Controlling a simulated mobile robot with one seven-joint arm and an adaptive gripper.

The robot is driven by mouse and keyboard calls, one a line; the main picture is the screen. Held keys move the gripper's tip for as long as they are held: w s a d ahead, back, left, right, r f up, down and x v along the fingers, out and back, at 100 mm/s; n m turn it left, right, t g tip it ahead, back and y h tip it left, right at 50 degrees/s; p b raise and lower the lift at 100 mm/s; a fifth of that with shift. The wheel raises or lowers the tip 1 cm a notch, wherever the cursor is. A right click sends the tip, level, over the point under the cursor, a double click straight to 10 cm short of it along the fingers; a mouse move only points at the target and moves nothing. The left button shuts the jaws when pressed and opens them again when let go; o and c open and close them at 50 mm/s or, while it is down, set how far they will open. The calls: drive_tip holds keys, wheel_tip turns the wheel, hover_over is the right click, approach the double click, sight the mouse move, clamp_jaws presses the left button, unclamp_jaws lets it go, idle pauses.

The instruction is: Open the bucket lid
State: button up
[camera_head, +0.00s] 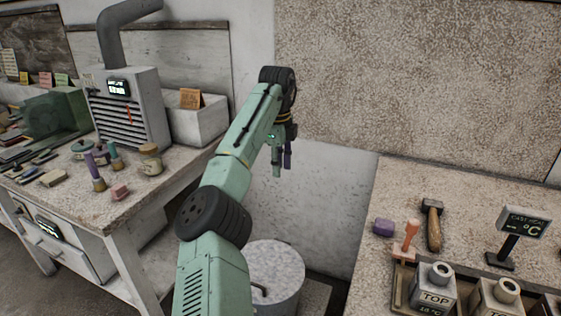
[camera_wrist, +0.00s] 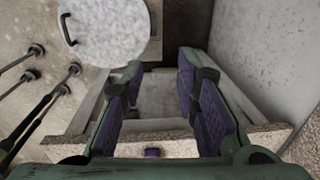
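The bucket lid (camera_head: 275,264) is a round, speckled pale disc low between the two tables in the head view, partly hidden by my arm. A dark handle (camera_head: 259,289) stands at its near left side. In the wrist view the lid (camera_wrist: 112,30) is at the top left, with its dark curved handle (camera_wrist: 68,30) on the left edge. The lid lies flat on the bucket (camera_head: 277,297). My gripper (camera_head: 284,163) hangs above and beyond the lid, apart from it. In the wrist view my gripper (camera_wrist: 158,95) has its purple-padded fingers spread, with nothing between them.
The left table (camera_head: 140,207) carries brushes, jars and a grey vented unit (camera_head: 125,105). Free air lies between the tables, with a wall behind.

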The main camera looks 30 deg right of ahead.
drive_tip(key=shift+w+d+r, duration=0.15)
drive_tip(key=shift+d+r, duration=0.1)
drive_tip(key=shift+r, duration=0.15)
idle(0.3)
wheel_tip(320, 180, up, 7)
drive_tip(key=shift+s+a+r, duration=0.2)
drive_tip(key=shift+a, duration=0.05)
idle(0.5)
